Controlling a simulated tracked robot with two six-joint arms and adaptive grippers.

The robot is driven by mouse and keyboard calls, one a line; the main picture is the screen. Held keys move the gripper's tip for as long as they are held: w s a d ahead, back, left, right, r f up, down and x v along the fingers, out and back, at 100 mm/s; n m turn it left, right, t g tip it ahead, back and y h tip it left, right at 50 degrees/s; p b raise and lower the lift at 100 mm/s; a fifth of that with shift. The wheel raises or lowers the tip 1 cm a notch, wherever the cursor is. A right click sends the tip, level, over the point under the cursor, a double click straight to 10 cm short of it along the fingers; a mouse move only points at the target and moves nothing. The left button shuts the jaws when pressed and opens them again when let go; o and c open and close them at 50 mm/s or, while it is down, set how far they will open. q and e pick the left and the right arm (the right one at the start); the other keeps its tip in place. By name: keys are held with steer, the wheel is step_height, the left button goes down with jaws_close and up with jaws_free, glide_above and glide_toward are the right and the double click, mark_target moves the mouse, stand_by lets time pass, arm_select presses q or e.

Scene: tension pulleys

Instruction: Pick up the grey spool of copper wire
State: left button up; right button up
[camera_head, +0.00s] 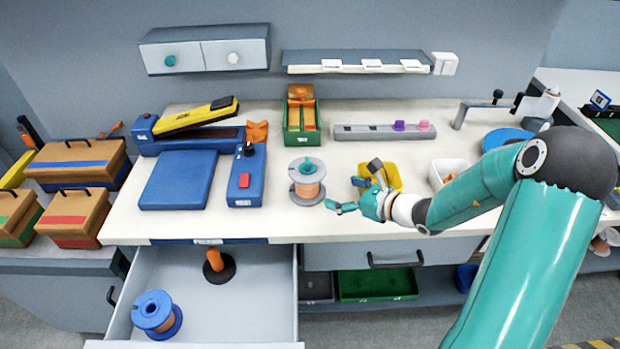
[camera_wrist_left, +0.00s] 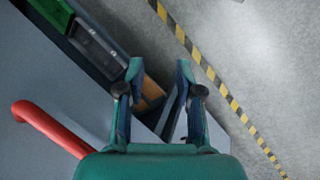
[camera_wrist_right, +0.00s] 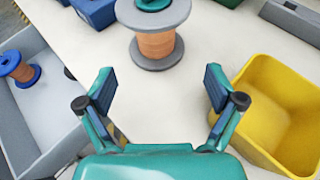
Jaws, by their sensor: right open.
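The grey spool of copper wire (camera_head: 307,188) stands upright on the white worktop, with a teal piece on top. In the right wrist view the spool (camera_wrist_right: 157,46) is straight ahead, beyond the fingertips and between their lines. My right gripper (camera_head: 347,194) is open and empty, just right of the spool and pointing at it, apart from it. Its two fingers also show in the right wrist view (camera_wrist_right: 159,75). My left gripper (camera_wrist_left: 159,68) shows only in the left wrist view, its fingers apart and empty, above the floor beside a grey surface.
A yellow bin (camera_head: 385,177) stands right beside the right gripper. A blue box with a red button (camera_head: 246,179) is left of the spool. The open drawer (camera_head: 190,270) below holds a blue spool (camera_head: 157,314). A green bin (camera_head: 301,121) stands behind.

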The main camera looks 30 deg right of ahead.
mark_target(317, 185)
steer(key=x, duration=0.6)
steer(key=shift+w+a+p, duration=0.1)
steer(key=shift+a+p, duration=0.15)
steer(key=shift+p, duration=0.1)
steer(key=w+p, duration=0.1)
steer(key=w, duration=0.1)
steer(key=w+a+p, duration=0.1)
steer(key=w, duration=0.1)
steer(key=shift+w+a+f, duration=0.1)
steer(key=shift+w+a, duration=0.15)
steer(key=shift+w, duration=0.05)
steer(key=shift+w+f, duration=0.2)
steer(key=shift+w, duration=0.1)
steer(key=shift+c, duration=0.2)
jaws_close()
steer(key=shift+r, duration=0.2)
